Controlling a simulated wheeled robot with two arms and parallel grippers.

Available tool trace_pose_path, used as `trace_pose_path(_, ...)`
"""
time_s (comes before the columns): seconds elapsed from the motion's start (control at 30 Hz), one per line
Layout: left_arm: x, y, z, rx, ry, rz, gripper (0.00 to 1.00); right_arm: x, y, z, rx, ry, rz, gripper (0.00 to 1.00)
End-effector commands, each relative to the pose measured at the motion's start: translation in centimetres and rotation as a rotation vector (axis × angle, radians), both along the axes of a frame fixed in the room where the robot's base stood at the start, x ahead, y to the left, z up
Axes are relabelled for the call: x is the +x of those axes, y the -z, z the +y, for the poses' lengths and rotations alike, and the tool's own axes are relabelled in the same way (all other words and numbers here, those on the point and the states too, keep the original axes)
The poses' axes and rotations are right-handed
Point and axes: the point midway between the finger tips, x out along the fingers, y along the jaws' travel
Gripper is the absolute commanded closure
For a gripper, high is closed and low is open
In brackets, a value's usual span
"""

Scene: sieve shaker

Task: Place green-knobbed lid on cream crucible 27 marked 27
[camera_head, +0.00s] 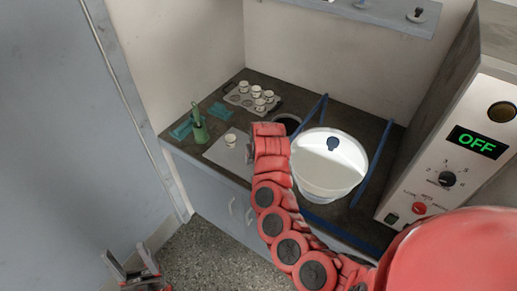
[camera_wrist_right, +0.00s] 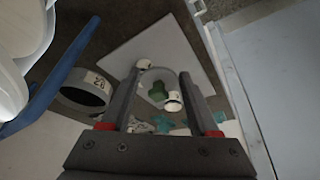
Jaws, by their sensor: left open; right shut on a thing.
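In the right wrist view my right gripper (camera_wrist_right: 160,80) is shut on a pale round lid (camera_wrist_right: 148,76) with a green knob (camera_wrist_right: 158,92), held between the fingertips. A small white crucible (camera_wrist_right: 143,63) stands on the pale tile near the fingertips. A second white cup with a dark mark (camera_wrist_right: 173,102) shows beside the knob. The marks are too small to read. In the head view one cream crucible (camera_head: 231,140) stands alone on the tile (camera_head: 217,152); my right arm hides the right gripper and the lid. My left gripper (camera_head: 133,262) is open and empty, low at the left.
A tray (camera_head: 236,98) of several crucibles is at the back. A green holder (camera_head: 200,132) and teal cloths (camera_head: 181,130) lie left. The control box (camera_head: 450,150) stands right.

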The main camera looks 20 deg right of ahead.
Motion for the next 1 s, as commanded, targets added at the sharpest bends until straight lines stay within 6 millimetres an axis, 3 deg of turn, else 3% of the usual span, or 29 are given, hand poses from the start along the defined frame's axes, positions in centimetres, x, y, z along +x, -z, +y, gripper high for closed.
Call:
trace_pose_path(0.5,0.0,-1.3,0.0,0.000,0.000,0.000,0.37,5.0,0.4,-2.3,-0.009,-0.005,0.002,0.91)
trace_pose_path(0.93,0.0,-1.4,0.0,0.000,0.000,0.000,0.37,7.2,0.5,-3.3,-0.006,-0.001,-0.001,0.91)
trace_pose_path(1.0,0.0,-2.2,0.0,0.000,0.000,0.000,0.37,7.0,1.5,-3.2,-0.003,-0.002,0.006,0.91)
